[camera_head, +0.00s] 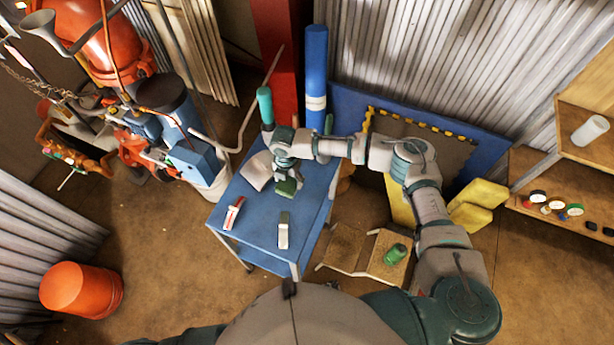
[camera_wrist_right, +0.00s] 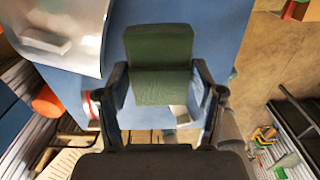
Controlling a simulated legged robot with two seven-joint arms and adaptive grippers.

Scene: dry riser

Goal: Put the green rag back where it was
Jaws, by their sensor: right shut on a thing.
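The green rag (camera_head: 287,187) is a dark green folded piece over the blue table (camera_head: 262,244). My right gripper (camera_head: 286,172) reaches in from the right and is shut on it. In the right wrist view the rag (camera_wrist_right: 160,65) sits between the two fingers of the gripper (camera_wrist_right: 163,95), with blue tabletop behind it. I cannot tell whether the rag touches the table. My left gripper is not in view.
On the table are a pale sheet-like item (camera_head: 257,171), a red-and-white object (camera_head: 233,213) and a grey-white block (camera_head: 284,230). A green object (camera_head: 397,254) lies on a low tan surface to the right. An orange bucket (camera_head: 82,290) stands at left.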

